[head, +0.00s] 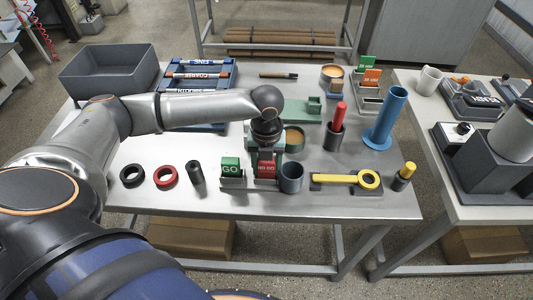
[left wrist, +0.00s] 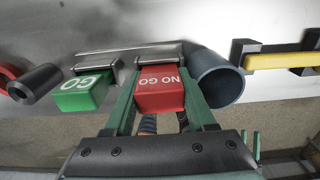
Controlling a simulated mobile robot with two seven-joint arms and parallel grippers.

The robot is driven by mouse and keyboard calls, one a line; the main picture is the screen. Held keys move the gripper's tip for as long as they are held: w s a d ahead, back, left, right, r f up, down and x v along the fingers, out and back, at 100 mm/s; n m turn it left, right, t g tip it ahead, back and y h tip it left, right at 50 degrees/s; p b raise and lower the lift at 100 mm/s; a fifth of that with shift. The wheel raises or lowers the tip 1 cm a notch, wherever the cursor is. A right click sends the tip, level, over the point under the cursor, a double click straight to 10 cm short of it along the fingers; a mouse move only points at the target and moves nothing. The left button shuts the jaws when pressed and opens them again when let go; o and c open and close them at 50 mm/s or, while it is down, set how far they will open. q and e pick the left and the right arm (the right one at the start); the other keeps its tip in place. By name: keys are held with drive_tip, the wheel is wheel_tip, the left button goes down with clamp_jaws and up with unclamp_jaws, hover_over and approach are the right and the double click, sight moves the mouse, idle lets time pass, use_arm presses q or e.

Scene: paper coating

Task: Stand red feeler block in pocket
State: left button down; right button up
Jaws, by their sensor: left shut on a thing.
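The red feeler block (head: 266,171), lettered NO GO, stands between the fingers of my left gripper (head: 265,158) at the front of the table. My left gripper is shut on it, and the block also shows large in the left wrist view (left wrist: 160,92). A grey pocket (left wrist: 152,52) is right at the block's lower end; I cannot tell whether the block is fully seated. The green GO block (head: 230,166) stands in the grey pocket beside it on the left, and it shows in the left wrist view (left wrist: 84,92). My right gripper is not in view.
A blue-grey cup (head: 291,178) stands close on the right of the red block. A yellow gauge (head: 345,179) lies further right. Black and red rings (head: 165,178) and a dark cylinder (head: 196,173) are on the left. The table's front edge is near.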

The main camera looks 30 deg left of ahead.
use_arm(q)
drive_tip(key=shift+f, duration=0.15)
drive_tip(key=shift+c, duration=0.7)
unclamp_jaws()
wheel_tip(320, 180, up, 13)
drive_tip(key=shift+f, duration=0.2)
drive_tip(key=shift+s, duration=0.1)
